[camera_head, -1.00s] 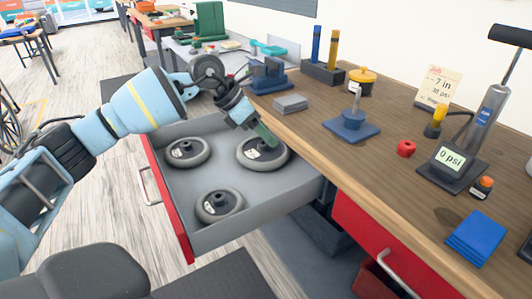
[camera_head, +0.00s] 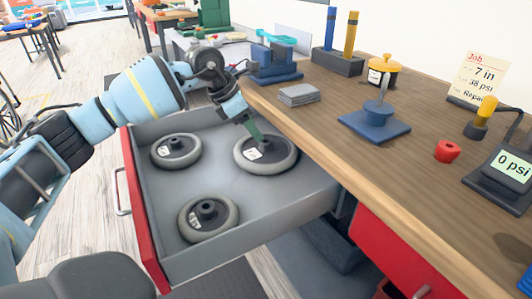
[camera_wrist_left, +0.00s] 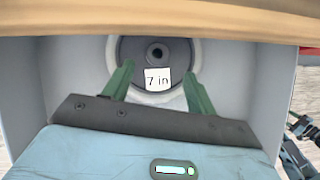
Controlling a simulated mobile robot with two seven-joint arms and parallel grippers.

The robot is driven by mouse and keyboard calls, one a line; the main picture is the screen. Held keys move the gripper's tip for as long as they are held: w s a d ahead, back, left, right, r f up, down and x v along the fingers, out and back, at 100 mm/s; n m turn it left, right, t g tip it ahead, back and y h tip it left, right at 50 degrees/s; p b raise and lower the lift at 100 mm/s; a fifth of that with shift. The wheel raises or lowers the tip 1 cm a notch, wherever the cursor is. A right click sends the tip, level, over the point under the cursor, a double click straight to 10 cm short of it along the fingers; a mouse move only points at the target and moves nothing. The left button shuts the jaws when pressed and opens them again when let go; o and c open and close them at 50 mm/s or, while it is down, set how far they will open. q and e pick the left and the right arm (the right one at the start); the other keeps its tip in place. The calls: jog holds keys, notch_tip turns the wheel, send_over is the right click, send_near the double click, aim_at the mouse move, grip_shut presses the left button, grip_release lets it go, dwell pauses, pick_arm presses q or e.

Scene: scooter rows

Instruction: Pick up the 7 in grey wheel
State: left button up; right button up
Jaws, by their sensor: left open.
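The wheel labelled "7 in" (camera_wrist_left: 180,52) has a grey tyre, a dark hub and a white label, and lies flat in the open drawer below the bench edge. In the head view this wheel (camera_head: 283,161) is the one at the drawer's right, near the bench. My left gripper (camera_head: 256,137) is over it, pointing down. In the left wrist view the open green fingers (camera_wrist_left: 157,82) reach over the wheel on either side of its label, with nothing between them clearly gripped. Whether they touch the wheel I cannot tell. My right gripper is not in view.
Two other grey wheels lie in the drawer (camera_head: 265,213), one at the back left (camera_head: 190,153) and one at the front (camera_head: 224,221). The wooden bench (camera_head: 330,135) overhangs beside the gripper. A job card (camera_head: 484,77) reads 7 in, 38 psi.

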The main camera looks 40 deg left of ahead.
aim_at(266, 149)
pick_arm(q)
jog(key=shift+b+x, duration=0.55)
jog(key=shift+x, duration=2.1)
jog(key=shift+w+a+r, duration=0.1)
jog(key=shift+w+a, duration=0.05)
jog(key=shift+w, duration=0.05)
grip_shut()
jog(key=shift+r, duration=0.1)
